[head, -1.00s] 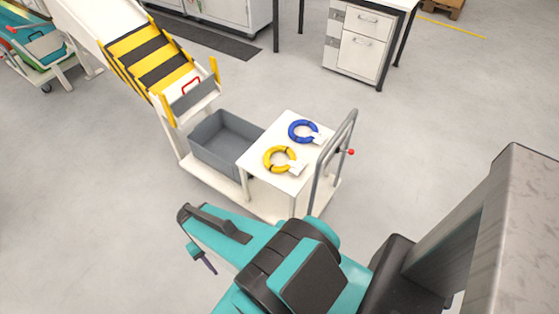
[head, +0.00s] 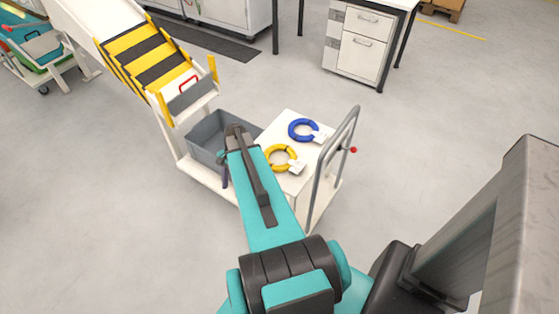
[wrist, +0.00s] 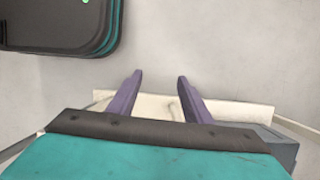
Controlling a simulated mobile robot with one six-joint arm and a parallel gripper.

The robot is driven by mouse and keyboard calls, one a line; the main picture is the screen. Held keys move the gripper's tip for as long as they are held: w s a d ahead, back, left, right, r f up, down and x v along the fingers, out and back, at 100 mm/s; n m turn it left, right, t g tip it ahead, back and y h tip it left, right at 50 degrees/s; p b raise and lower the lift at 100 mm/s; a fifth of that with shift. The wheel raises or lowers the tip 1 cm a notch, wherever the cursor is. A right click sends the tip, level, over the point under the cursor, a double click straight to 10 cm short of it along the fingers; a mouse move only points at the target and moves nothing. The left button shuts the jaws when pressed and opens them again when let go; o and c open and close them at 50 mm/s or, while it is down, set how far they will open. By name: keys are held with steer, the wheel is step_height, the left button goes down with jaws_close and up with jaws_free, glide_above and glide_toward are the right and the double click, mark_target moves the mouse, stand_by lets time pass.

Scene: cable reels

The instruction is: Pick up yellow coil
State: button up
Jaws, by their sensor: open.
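The yellow coil (head: 281,158) lies flat on the white top of the cart (head: 292,187), with a white tag at its right side. Its left edge is close to my arm in the picture. My gripper (head: 225,182) hangs to the left of the coil, in front of the grey bin; one purple finger shows there. In the wrist view my gripper (wrist: 160,76) has its two purple fingers apart with nothing between them. The coil is not seen in the wrist view.
A blue coil (head: 303,130) with a white tag lies behind the yellow one. A grey bin (head: 206,131) is left of the white top. A grey push handle (head: 337,150) rises at the cart's right. A yellow-and-black striped ramp (head: 155,55) stands behind left.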

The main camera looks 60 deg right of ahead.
steer(key=s+d+r+m+t+b, duration=0.1)
steer(key=d+r+m, duration=0.1)
steer(key=d, duration=0.4)
steer(key=s+d+r+m, duration=0.1)
steer(key=d+r+m, duration=0.1)
steer(key=d, duration=0.4)
steer(key=s+d+r+m+t+b, duration=0.1)
steer(key=d+r+m, duration=0.1)
steer(key=d, duration=0.5)
steer(key=shift+r+m+t+h+b, duration=0.3)
steer(key=shift+r+m+h, duration=0.1)
steer(key=shift+m, duration=0.4)
steer(key=s+d+r+m+t+b, duration=0.1)
steer(key=s+d+r+m, duration=0.1)
steer(key=d, duration=0.4)
steer(key=s+d+r+m+h, duration=0.1)
steer(key=s+d+r+m, duration=0.2)
steer(key=s+d+r, duration=0.1)
steer(key=shift+s+d+r+t+b, duration=0.4)
steer(key=shift+s+d, duration=0.4)
steer(key=shift+d, duration=0.45)
steer(key=shift+f, duration=0.1)
glide_above(283, 146)
steer(key=s, duration=0.2)
steer(key=shift+s+d+f, duration=0.1)
steer(key=shift+d+f, duration=0.1)
steer(key=shift+f, duration=1.75)
steer(key=shift+s+d+f, duration=0.1)
steer(key=shift+d+f, duration=0.1)
steer(key=shift+f, duration=1.75)
